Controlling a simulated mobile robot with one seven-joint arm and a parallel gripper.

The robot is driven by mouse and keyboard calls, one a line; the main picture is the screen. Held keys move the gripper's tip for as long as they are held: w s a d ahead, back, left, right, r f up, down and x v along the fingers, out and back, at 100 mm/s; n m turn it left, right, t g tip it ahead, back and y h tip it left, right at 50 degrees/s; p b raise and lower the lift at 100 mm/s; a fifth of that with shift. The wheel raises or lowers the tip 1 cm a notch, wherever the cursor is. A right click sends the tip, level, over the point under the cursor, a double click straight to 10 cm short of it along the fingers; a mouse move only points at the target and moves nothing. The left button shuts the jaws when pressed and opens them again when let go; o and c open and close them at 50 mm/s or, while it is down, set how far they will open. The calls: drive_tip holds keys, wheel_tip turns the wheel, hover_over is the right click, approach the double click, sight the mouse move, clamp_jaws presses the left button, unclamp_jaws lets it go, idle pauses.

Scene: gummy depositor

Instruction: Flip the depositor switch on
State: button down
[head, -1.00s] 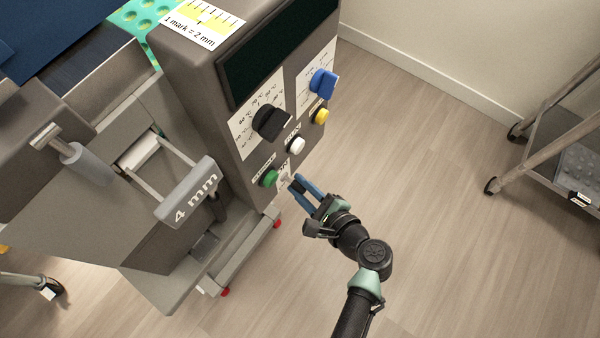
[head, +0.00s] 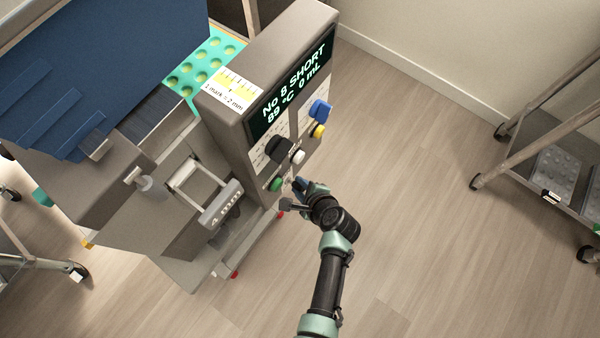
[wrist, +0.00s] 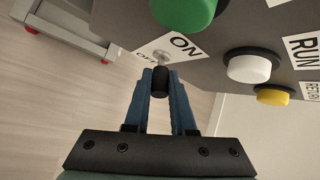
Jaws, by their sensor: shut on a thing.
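The depositor (head: 225,110) is a grey-brown machine with its control panel facing right. Its switch (wrist: 160,83) is a short lever with a dark tip, at the panel's lower corner beside an ON/OFF label (wrist: 184,45). My gripper (wrist: 160,80) has its blue fingers on either side of the lever's dark tip and is shut on it. In the head view my gripper (head: 299,183) is at the bottom of the panel and hides most of the switch. The display (head: 292,85) is lit and reads "No 8 SHORT, 89 °C 0 mL".
Above the switch are a green button (wrist: 184,12), a white button (wrist: 250,68) and a yellow button (wrist: 273,96). A black knob (head: 281,150) and a blue knob (head: 320,110) are higher on the panel. A cart (head: 560,165) stands right; the floor between is clear.

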idle(0.3)
drive_tip(key=c, duration=0.8)
unclamp_jaws()
drive_tip(key=shift+o, duration=0.2)
drive_tip(key=shift+r, duration=0.1)
drive_tip(key=p+v, duration=0.3)
drive_tip(key=v, duration=1)
